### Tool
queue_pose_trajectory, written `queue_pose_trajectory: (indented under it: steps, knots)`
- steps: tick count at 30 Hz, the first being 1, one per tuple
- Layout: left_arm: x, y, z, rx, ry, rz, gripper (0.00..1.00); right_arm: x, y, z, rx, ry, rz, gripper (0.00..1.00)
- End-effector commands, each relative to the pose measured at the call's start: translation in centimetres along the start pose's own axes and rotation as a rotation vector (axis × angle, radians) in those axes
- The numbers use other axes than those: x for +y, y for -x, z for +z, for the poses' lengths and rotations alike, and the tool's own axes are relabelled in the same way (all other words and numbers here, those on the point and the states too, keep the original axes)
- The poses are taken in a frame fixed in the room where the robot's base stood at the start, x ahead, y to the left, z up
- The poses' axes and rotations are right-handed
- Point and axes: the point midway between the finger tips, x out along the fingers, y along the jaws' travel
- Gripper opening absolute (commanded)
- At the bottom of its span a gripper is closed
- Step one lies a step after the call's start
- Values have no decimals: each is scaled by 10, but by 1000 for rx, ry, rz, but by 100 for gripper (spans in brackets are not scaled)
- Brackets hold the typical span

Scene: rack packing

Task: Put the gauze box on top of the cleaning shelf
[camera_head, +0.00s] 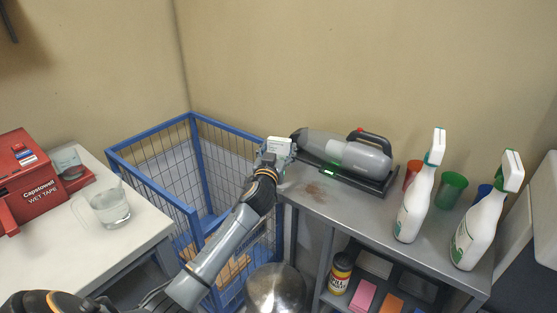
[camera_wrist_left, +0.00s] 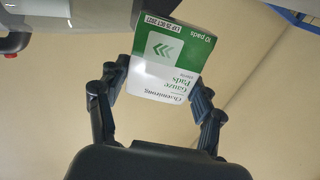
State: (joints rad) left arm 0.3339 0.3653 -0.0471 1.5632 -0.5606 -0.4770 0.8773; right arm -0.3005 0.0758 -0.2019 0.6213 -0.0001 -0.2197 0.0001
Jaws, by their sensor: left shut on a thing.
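The gauze box (camera_wrist_left: 172,62) is green and white, with "Gauze Pads" lettering upside down in the left wrist view. My left gripper (camera_wrist_left: 155,100) is shut on it, one finger on each side. In the head view the box (camera_head: 279,146) shows as a small white and green block at the end of my left arm. The left gripper (camera_head: 270,160) is at the left end of the grey metal cleaning shelf (camera_head: 335,208), by the vacuum. I cannot tell whether the box touches the shelf top. My right gripper is not in view.
A handheld vacuum (camera_head: 345,153) lies on the shelf's back edge. Two spray bottles (camera_head: 416,200) and several coloured cups (camera_head: 450,188) stand to the right. A blue wire cart (camera_head: 188,180) is left of the shelf. A white table (camera_head: 110,235) holds a red tape box (camera_head: 35,180) and glass jug (camera_head: 110,207).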

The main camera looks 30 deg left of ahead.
Motion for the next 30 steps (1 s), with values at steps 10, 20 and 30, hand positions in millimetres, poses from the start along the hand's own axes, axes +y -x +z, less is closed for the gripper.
queue_pose_trajectory:
  steps: [10, 20, 30]
  knots:
    - [-3, -6, 37, -2, 0, 1, 48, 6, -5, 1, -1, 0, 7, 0]
    - [-3, -6, 41, -1, 1, 1, 48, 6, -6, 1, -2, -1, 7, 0]
    - [-3, -6, 42, -1, 1, 1, 90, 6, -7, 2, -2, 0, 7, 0]
